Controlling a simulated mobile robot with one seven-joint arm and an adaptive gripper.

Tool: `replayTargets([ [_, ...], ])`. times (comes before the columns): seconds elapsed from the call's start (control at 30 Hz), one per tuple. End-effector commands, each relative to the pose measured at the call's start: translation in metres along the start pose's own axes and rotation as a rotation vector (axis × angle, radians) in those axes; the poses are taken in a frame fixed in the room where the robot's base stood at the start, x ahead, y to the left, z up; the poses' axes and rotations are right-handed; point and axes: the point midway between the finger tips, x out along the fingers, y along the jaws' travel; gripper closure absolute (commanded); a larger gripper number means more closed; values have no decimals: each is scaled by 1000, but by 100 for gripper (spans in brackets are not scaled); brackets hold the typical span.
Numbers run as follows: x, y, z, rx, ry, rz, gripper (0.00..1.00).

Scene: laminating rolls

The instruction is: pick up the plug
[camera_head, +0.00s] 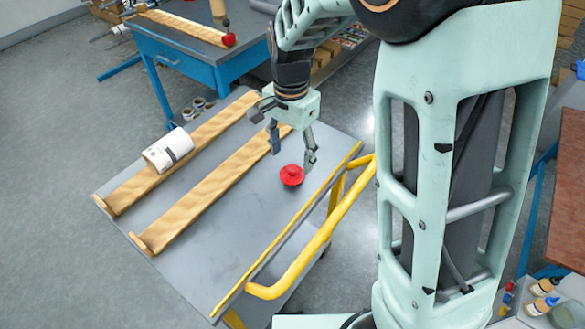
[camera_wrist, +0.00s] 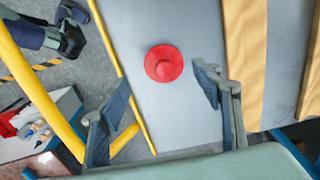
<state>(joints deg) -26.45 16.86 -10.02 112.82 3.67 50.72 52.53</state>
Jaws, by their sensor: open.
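The plug is a round red piece (camera_head: 291,175) with a raised centre, lying on the grey top of a cart (camera_head: 215,245). In the wrist view the plug (camera_wrist: 164,63) lies ahead of the fingertips, in line with the gap between them. My gripper (camera_head: 292,148) is open above the cart top, just behind the plug in the head view. In the wrist view its two fingers (camera_wrist: 162,90) stand wide apart with nothing between them. The plug looks apart from both fingers.
Two wooden rails (camera_head: 205,195) run along the cart top, with a white roll (camera_head: 168,150) on the left one. A yellow handle (camera_head: 320,235) edges the cart's right side. A blue table (camera_head: 180,50) stands behind, with another red piece (camera_head: 228,40). The cart top around the plug is clear.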

Motion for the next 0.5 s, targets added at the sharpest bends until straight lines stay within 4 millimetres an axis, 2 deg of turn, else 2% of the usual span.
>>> replayTargets([
  [0.1, 16, 0, 0, 0, -1, 1, 41],
  [0.27, 27, -1, -1, 0, -1, -1, 41],
  [0.5, 62, -4, -8, -1, -1, 1, 41],
])
